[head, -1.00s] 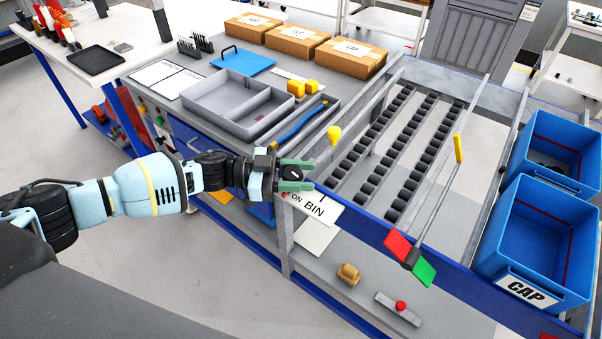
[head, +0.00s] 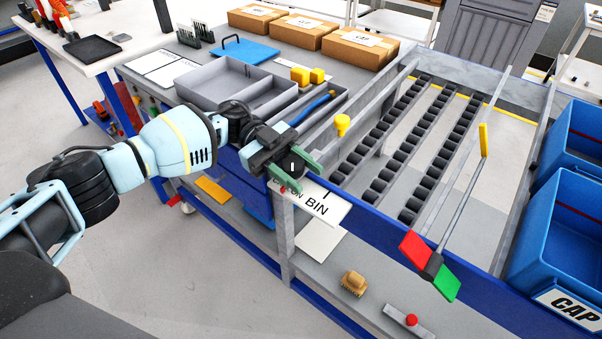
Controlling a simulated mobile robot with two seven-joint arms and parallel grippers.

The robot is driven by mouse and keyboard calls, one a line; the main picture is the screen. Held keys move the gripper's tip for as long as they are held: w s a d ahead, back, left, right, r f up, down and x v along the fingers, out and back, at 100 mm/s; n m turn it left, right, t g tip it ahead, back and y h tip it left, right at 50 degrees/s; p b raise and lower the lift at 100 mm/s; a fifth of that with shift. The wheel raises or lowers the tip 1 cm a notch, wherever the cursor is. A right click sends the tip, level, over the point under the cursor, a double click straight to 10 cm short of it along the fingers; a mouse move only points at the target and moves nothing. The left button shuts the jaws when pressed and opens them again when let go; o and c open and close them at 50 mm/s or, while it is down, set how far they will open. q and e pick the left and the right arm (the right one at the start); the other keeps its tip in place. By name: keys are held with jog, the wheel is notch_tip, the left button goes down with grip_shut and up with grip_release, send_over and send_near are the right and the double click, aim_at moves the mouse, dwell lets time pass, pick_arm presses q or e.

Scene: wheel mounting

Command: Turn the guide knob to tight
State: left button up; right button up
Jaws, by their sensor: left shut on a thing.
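The guide knob (head: 292,168) is a dark round knob with a short white mark. It sits at the near corner of the roller bench, above the white plate that reads BIN (head: 322,205). My left gripper (head: 294,171) has its green fingers on either side of the knob and is shut on it. The white mark points roughly up and down in the picture. The fingers and the wrist hide part of the knob and of the plate's lettering. My right gripper is not in view.
A yellow knob (head: 342,121) stands on the near guide rail, close to my left gripper. A grey divided tray (head: 228,100) lies to the left. A rod with a red and green flag (head: 445,283) and blue CAP bins (head: 562,225) are to the right.

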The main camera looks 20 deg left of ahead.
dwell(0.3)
pick_arm(q)
jog(key=o, duration=0.9)
jog(key=shift+o, duration=0.2)
jog(key=shift+a, duration=0.1)
